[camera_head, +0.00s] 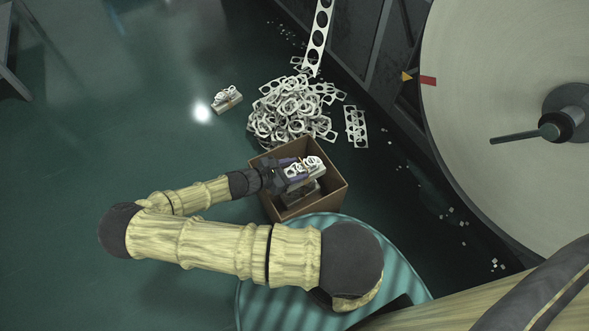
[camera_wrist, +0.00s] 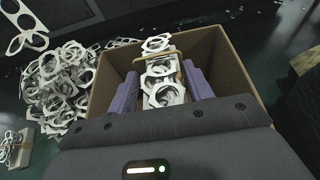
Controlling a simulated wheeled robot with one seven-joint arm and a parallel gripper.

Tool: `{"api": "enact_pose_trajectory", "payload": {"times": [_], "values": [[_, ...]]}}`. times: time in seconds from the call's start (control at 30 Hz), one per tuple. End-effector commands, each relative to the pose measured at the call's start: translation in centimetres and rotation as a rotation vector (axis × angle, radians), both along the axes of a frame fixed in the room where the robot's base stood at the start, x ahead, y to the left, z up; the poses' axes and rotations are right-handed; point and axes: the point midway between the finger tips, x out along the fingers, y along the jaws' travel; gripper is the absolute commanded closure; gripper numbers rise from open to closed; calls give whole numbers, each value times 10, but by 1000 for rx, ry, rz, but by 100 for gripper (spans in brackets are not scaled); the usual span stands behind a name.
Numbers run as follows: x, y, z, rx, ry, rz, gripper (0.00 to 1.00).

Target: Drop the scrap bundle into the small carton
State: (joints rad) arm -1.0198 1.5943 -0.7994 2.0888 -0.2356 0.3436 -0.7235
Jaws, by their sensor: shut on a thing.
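My gripper (camera_head: 288,174) is shut on a scrap bundle (camera_head: 305,167), a banded stack of pale punched strips. In the wrist view, the purple fingers (camera_wrist: 163,92) sit on either side of the bundle (camera_wrist: 162,88), and a tan band crosses it. The small carton (camera_head: 331,184) is open-topped brown cardboard. The gripper and bundle are over its opening, within its outline in both views. The carton's wall also shows in the wrist view (camera_wrist: 229,78). Another pale block shows lower inside the carton, partly hidden by the gripper. The height of the held bundle above it is unclear.
A heap of ring-shaped scrap (camera_head: 292,108) lies just behind the carton. Another bundle (camera_head: 228,98) lies on the floor at left. A punched strip (camera_head: 318,38) hangs above the heap. A large pale wheel (camera_head: 500,110) stands at right.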

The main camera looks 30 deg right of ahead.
Motion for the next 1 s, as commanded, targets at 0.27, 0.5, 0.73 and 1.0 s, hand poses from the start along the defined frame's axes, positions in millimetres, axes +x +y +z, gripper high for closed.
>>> {"api": "enact_pose_trajectory", "payload": {"times": [0.27,0.5,0.73,1.0], "values": [[0,0,1,-1,0,0,24],[0,0,0,0,1,0,24],[0,12,7,3,-1,2,24],[-2,57,28,3,0,4,24]]}}
